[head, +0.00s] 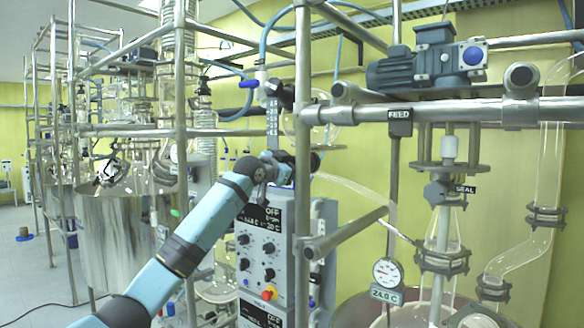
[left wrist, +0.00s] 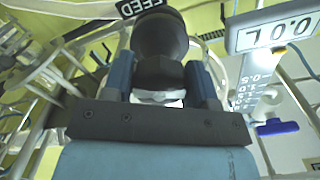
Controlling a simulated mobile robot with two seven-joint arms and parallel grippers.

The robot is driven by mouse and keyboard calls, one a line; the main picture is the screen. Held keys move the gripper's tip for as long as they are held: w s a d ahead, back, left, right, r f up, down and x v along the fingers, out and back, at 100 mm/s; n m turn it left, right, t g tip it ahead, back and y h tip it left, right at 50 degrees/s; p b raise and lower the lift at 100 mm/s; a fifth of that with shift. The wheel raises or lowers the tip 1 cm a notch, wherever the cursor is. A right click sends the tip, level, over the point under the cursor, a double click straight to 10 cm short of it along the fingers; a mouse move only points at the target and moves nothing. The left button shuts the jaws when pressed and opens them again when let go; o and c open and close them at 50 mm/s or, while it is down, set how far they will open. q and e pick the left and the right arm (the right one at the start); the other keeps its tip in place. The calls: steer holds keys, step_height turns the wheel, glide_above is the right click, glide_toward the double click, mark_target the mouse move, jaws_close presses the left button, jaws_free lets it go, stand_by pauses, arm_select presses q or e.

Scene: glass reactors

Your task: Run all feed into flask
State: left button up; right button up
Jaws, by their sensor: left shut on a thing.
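My left gripper (head: 286,166) is in the middle of the head view, beside the upright scale (head: 272,118). In the left wrist view, the left gripper (left wrist: 162,85) has its two blue fingers shut on a dark valve knob (left wrist: 158,38), with a pale part between them. A black FEED label (left wrist: 138,7) is above the knob. A display (left wrist: 275,30) reads 0.0 L, upside down. A FEED tag (head: 400,122) also hangs from the rail in the head view. A glass vessel (head: 440,312) at the lower right is cut off, and I cannot tell if it is the flask. My right gripper is not in view.
A control box (head: 267,250) with knobs stands below my left gripper. A metal rail (head: 450,110), a motor (head: 425,65) and a dial gauge (head: 388,271) are at right. A blue valve handle (left wrist: 277,127) is near the scale. A steel pot (head: 112,235) stands left.

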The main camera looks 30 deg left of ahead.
arm_select(q)
steer(key=m, duration=0.3)
steer(key=shift+a+m, duration=0.1)
steer(key=shift+m, duration=0.3)
steer(key=m, duration=0.4)
steer(key=shift+m, duration=0.3)
steer(key=m, duration=0.4)
steer(key=shift+r, duration=0.15)
steer(key=m, duration=0.8)
steer(key=shift+m, duration=0.3)
steer(key=m, duration=0.3)
steer(key=shift+r+m, duration=0.1)
steer(key=shift+m, duration=0.3)
steer(key=m, duration=0.3)
steer(key=shift+d+m, duration=0.2)
steer(key=shift+m, duration=1.4)
